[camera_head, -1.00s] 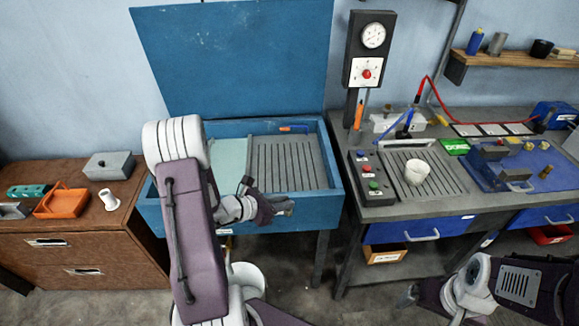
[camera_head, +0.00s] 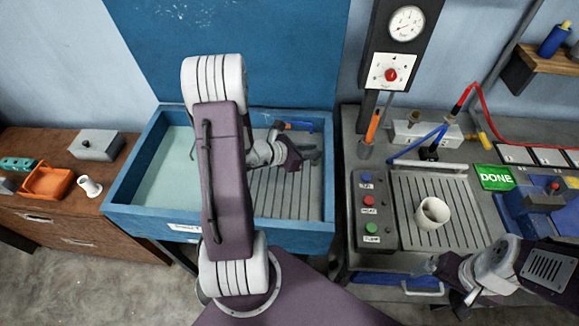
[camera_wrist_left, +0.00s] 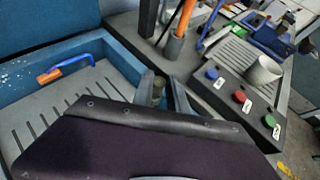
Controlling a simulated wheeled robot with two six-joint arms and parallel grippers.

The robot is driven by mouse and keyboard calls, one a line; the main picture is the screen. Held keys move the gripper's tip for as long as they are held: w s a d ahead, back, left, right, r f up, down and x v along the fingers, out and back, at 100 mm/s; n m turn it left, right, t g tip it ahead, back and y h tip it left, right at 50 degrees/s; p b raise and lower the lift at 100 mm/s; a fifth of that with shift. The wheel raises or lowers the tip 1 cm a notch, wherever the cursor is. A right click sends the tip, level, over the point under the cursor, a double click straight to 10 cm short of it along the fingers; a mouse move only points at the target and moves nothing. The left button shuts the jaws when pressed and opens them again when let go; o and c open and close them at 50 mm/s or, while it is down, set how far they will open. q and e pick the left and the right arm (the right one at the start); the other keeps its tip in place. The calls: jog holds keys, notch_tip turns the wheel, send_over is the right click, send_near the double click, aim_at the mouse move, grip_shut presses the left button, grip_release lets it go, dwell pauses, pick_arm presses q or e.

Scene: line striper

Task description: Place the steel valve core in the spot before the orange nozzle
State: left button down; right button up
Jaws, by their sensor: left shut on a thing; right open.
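My left gripper (camera_head: 308,158) is over the right part of the blue wash basin's slatted rack. It is shut on a small, dull cylindrical piece (camera_wrist_left: 158,88), mostly hidden between the fingers in the left wrist view; I cannot tell for sure that it is the steel valve core. An orange rod-like tool (camera_head: 373,125) stands upright in a grey holder at the bench's left; it also shows in the left wrist view (camera_wrist_left: 185,18). I cannot tell whether it is the orange nozzle. My right gripper (camera_head: 432,264) is open near the bench's front edge.
The blue basin (camera_head: 125,205) has a raised lid and a blue-orange brush (camera_head: 297,125) at its back. The bench holds a button box (camera_head: 369,208), a white cup (camera_head: 432,212) on a slatted plate, a DONE sign (camera_head: 495,177) and a gauge post (camera_head: 405,24).

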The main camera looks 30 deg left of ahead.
pick_arm(q)
jog(key=s+a+f+p, duration=0.1)
jog(key=s+a+f, duration=0.1)
jog(key=a+f, duration=0.1)
jog(key=s+a+f+p, duration=0.1)
jog(key=s+a+f, duration=0.1)
jog(key=a+f, duration=0.2)
jog(key=s+a+f+p, duration=0.1)
jog(key=s+a+f, duration=0.1)
jog(key=a+f, duration=0.1)
jog(key=shift+a+f, duration=0.2)
jog(key=shift+a, duration=0.15)
jog(key=shift+a+f, duration=0.1)
jog(key=shift+s, duration=0.1)
pick_arm(e)
jog(key=r, duration=0.1)
jog(key=s+r, duration=0.1)
jog(key=r, duration=0.1)
jog(key=shift+s+r, duration=0.1)
jog(key=shift+s, duration=0.2)
pick_arm(q)
jog(key=shift+b, duration=0.3)
jog(key=c, duration=1.3)
grip_release()
jog(key=shift+f, duration=0.1)
pick_arm(e)
jog(key=shift+f, duration=0.2)
